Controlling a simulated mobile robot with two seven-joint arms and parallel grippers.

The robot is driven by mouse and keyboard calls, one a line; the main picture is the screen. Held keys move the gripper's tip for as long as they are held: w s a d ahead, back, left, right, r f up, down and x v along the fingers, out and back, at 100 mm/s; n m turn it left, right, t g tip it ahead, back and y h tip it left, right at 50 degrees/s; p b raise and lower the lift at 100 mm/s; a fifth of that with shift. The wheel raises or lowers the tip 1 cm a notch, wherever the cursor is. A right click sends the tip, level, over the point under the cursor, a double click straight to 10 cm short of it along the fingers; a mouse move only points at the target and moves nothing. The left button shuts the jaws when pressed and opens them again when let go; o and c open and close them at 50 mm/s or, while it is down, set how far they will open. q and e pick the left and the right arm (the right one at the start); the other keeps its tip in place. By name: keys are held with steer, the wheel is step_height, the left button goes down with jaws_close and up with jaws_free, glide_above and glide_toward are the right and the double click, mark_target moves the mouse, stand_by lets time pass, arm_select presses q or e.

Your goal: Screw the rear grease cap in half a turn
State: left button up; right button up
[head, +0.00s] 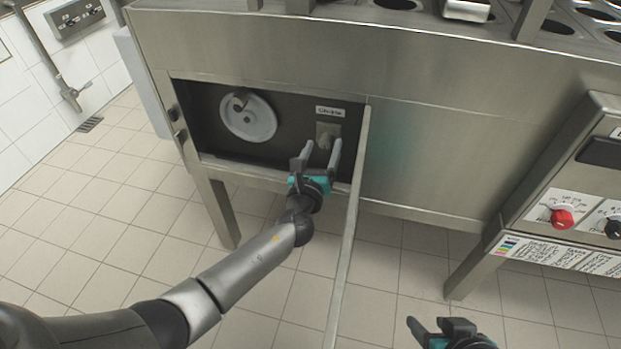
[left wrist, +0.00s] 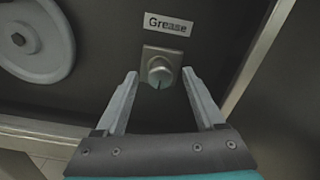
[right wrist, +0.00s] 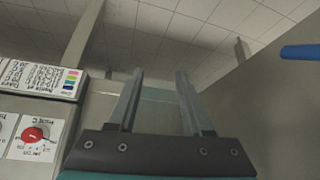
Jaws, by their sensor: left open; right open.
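The grease cap (left wrist: 160,72) is a small round metal knob with a dark mark on its face, on a square plate under a "Grease" label (left wrist: 167,24). In the head view the cap (head: 325,142) sits inside the dark opening, right of the handwheel. My left gripper (head: 316,152) is open in front of the cap. In the left wrist view its two fingertips (left wrist: 160,74) stand to either side of the cap, apart from it. My right gripper (head: 425,326) is open and empty, low in front of the machine; it also shows in the right wrist view (right wrist: 159,74).
A grey handwheel (head: 248,116) is left of the cap. An open door (head: 347,225) stands out at the opening's right side, close to my left gripper. A control panel with a red knob (head: 562,218) is at the right. The tiled floor below is clear.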

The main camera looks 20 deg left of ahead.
mark_target(324, 143)
arm_select(q)
steer(key=s+p, duration=0.1)
steer(key=s, duration=0.2)
steer(key=shift+s, duration=0.4)
steer(key=s+p, duration=0.2)
steer(key=s, duration=0.8)
steer(key=shift+s+p, duration=0.3)
arm_select(e)
step_height(324, 143, down, 5)
steer(key=s+d+g+h, duration=0.1)
steer(key=s+d+g, duration=0.1)
steer(key=shift+s+g, duration=0.15)
steer(key=shift+g, duration=0.15)
steer(key=shift+f, duration=0.1)
